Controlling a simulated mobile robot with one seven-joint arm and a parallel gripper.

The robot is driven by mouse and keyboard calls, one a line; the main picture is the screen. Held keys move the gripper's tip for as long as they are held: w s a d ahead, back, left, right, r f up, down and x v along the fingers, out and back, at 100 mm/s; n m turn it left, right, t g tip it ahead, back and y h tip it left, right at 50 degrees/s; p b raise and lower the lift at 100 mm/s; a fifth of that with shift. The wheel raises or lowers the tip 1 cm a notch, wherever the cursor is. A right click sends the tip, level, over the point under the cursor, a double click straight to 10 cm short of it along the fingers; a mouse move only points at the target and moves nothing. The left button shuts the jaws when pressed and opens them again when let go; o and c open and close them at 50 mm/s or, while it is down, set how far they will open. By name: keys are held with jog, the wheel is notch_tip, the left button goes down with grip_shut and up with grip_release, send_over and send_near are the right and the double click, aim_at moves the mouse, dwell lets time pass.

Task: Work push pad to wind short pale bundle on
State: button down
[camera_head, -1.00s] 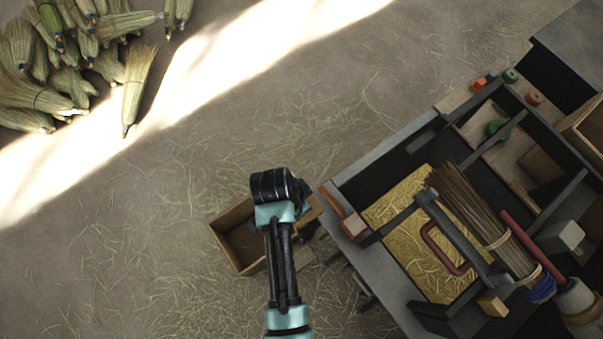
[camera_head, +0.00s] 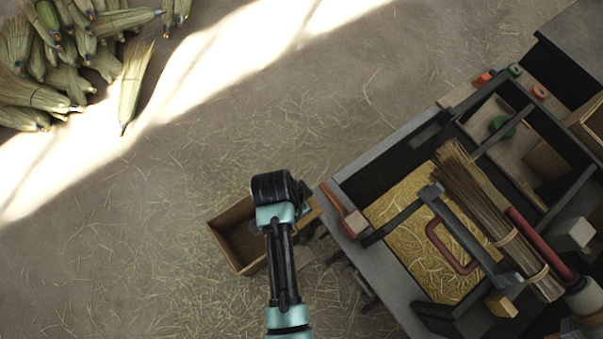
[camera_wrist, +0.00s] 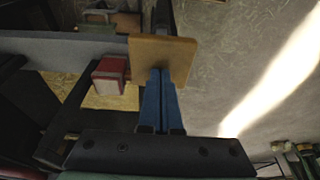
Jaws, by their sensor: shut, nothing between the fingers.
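In the wrist view my gripper (camera_wrist: 161,75) is shut and empty, its two blue fingers side by side. Their tips end at a flat tan wooden plate (camera_wrist: 170,52), which looks like the push pad; I cannot tell whether they touch it. A red block (camera_wrist: 110,75) sits just left of it. In the head view my arm hides the fingers. A strip with a pale wooden face and a red block (camera_head: 354,223) stand at the bench's left edge.
A grey arm (camera_head: 460,228) and red loop handle (camera_head: 436,236) lie over the straw-filled tray (camera_head: 400,203). An open wooden box (camera_head: 225,222) stands on the floor beside my arm. Finished brooms (camera_head: 60,60) are piled far left.

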jog(key=shift+s+f+b, duration=0.2)
jog(key=shift+f+b, duration=1.35)
jog(key=shift+f, duration=0.9)
jog(key=shift+r, duration=0.1)
notch_tip(320, 180, up, 10)
jog(key=p, duration=1)
jog(key=shift+w, duration=0.1)
jog(key=shift+f, duration=0.2)
jog(key=shift+w, duration=0.1)
